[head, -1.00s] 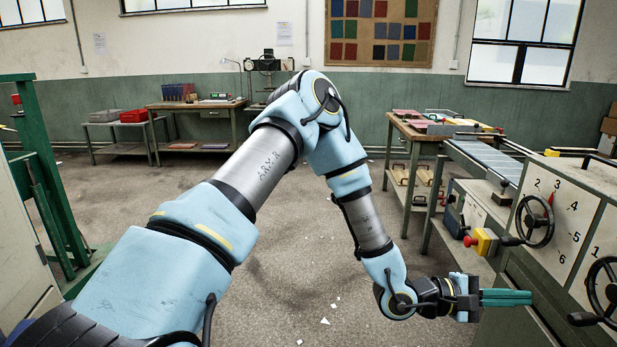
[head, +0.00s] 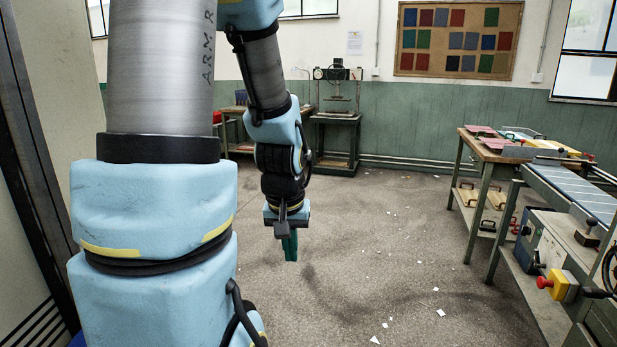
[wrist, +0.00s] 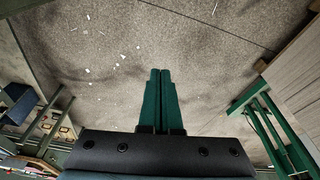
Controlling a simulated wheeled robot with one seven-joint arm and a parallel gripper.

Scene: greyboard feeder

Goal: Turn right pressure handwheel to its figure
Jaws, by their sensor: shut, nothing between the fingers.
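Only part of one black handwheel (head: 609,270) shows, cut off at the right edge of the head view. Its figures and pointer are out of the picture, and I cannot tell whether it is the right pressure handwheel. My gripper (head: 290,258) hangs pointing down over the open floor, far left of the handwheel and touching nothing. Its green fingers are shut together and empty. In the wrist view the closed fingers (wrist: 160,73) point over bare floor, with no handwheel near them.
A green press bench (head: 337,117) stands at the back. The floor between is clear except for paper scraps.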

